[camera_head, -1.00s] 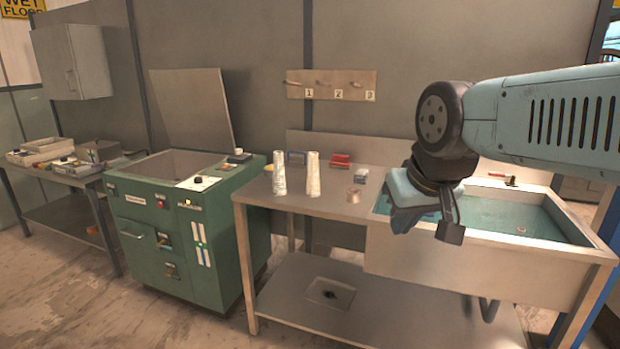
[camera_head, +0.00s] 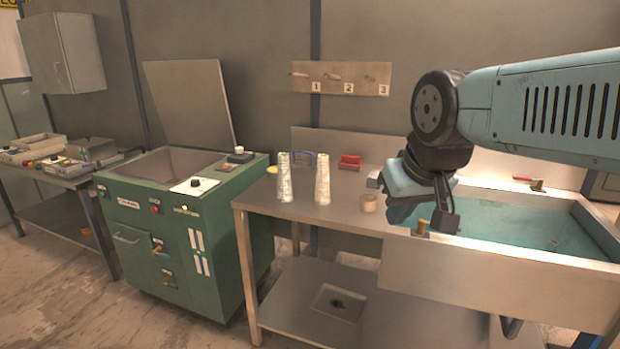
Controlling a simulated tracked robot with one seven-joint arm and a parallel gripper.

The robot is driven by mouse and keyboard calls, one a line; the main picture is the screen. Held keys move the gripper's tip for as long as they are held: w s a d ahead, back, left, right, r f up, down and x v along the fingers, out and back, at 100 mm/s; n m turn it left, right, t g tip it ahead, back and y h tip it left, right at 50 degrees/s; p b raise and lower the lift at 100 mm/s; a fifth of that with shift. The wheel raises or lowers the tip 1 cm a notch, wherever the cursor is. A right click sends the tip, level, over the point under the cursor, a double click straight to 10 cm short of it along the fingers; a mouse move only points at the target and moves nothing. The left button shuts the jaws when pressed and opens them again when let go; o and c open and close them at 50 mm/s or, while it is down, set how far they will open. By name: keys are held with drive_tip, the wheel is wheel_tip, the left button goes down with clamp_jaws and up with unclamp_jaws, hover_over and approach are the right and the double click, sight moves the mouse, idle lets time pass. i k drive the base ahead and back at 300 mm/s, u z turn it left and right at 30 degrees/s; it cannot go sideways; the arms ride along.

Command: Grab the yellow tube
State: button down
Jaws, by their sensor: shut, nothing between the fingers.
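I cannot make out a clear yellow tube. Another small yellowish piece (camera_head: 537,185) sits on the sink's far rim, beside a red-handled item. My gripper points down over the left end of the sink (camera_head: 500,255), is shut and holds nothing. Its fingertips are dark and partly overlap, and I cannot tell how far they are above the sink edge.
A green machine (camera_head: 185,240) with a raised lid stands left. A numbered peg board (camera_head: 340,79) hangs on the wall.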

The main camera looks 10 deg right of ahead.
sight(323, 183)
drive_tip(key=u, duration=0.1)
drive_tip(key=i, duration=0.1)
drive_tip(key=u, duration=0.55)
drive_tip(key=k, duration=0.85)
drive_tip(key=u, duration=0.9)
drive_tip(key=k, duration=0.45)
drive_tip(key=u, duration=0.15)
drive_tip(key=i, duration=0.85)
drive_tip(key=z, duration=0.95)
drive_tip(key=i, duration=1.4)
drive_tip(key=z, duration=0.15)
